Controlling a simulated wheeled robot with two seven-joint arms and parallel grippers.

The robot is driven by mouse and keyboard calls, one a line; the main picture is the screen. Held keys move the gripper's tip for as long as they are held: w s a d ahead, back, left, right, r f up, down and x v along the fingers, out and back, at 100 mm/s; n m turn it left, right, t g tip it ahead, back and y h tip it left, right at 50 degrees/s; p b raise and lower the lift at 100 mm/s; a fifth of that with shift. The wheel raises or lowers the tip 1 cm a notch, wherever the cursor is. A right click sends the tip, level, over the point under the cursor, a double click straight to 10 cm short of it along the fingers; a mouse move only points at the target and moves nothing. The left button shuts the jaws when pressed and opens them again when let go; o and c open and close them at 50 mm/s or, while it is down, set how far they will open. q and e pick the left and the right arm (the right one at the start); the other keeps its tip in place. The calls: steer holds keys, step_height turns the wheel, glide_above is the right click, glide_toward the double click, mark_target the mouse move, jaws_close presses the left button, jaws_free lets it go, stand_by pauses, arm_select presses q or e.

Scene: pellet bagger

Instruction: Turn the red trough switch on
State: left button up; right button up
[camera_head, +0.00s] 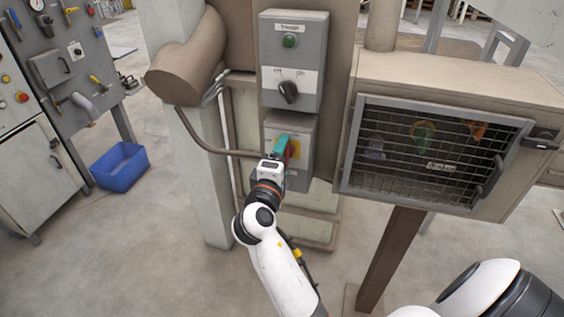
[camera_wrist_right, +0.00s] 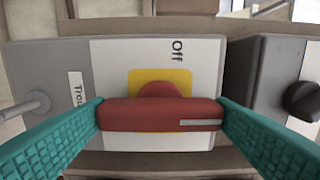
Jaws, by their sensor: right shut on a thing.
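The trough switch has a red handle (camera_wrist_right: 160,116) on a yellow plate (camera_wrist_right: 180,79), on a grey box with a white face. No "On" mark shows. My right gripper (camera_wrist_right: 160,114) has its teal fingers against both ends of the red handle. In the head view, the right gripper (camera_head: 282,147) covers most of the handle at the lower grey box (camera_head: 303,128). My left gripper is not in view.
Directly above is a grey box with a green button (camera_head: 290,41) and a black knob (camera_head: 288,91). A curved pipe (camera_head: 215,147) runs close to the left. A mesh-fronted cabinet (camera_head: 440,70) stands to the right. A blue bin (camera_head: 120,167) sits on the floor at left.

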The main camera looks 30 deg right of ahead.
stand_by(0.4)
steer(key=o, duration=1)
